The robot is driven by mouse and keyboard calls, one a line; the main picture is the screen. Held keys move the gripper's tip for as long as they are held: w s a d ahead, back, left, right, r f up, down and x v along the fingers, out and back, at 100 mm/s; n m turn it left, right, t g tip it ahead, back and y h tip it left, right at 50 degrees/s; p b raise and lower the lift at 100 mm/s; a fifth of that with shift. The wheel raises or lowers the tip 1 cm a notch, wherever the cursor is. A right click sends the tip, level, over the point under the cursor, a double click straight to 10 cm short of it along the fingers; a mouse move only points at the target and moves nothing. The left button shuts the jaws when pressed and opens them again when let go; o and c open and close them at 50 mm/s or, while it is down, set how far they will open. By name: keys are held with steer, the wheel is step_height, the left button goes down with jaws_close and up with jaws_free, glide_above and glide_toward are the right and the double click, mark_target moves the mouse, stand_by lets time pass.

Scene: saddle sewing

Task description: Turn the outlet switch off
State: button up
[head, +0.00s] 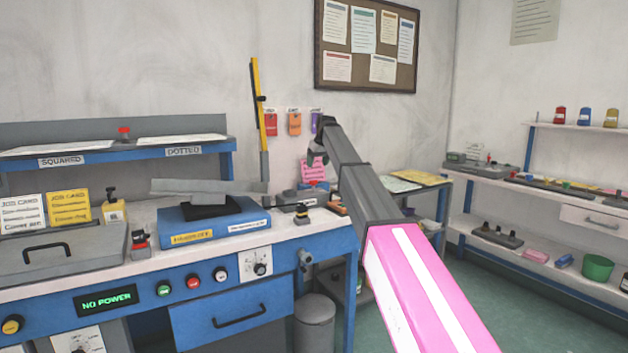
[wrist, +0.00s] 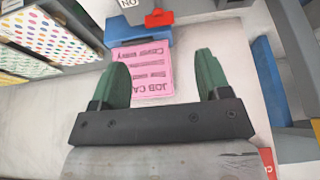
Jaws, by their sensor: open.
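A blue box with a red switch piece (wrist: 158,18), which I take for the outlet switch, is at the top of the wrist view, with a white label beside it partly cut off. In the head view a small blue and red thing (head: 314,184) shows low at the wall, under a pink job card (head: 314,168). The card (wrist: 142,70) also shows upside down in the wrist view, between my fingers and the box. My gripper (wrist: 163,68) is open and empty, its green fingers apart from the switch. In the head view my gripper (head: 318,143) is near the wall above the card.
A blue workbench (head: 240,300) with a blue machine (head: 212,222) and a panel reading NO POWER (head: 107,302) is at left. A yellow upright bar (head: 258,105) and hanging tags (head: 294,122) are near my gripper. Shelves (head: 560,195) stand at right.

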steer(key=x, duration=0.9)
steer(key=shift+f, duration=0.2)
steer(key=c, duration=0.9)
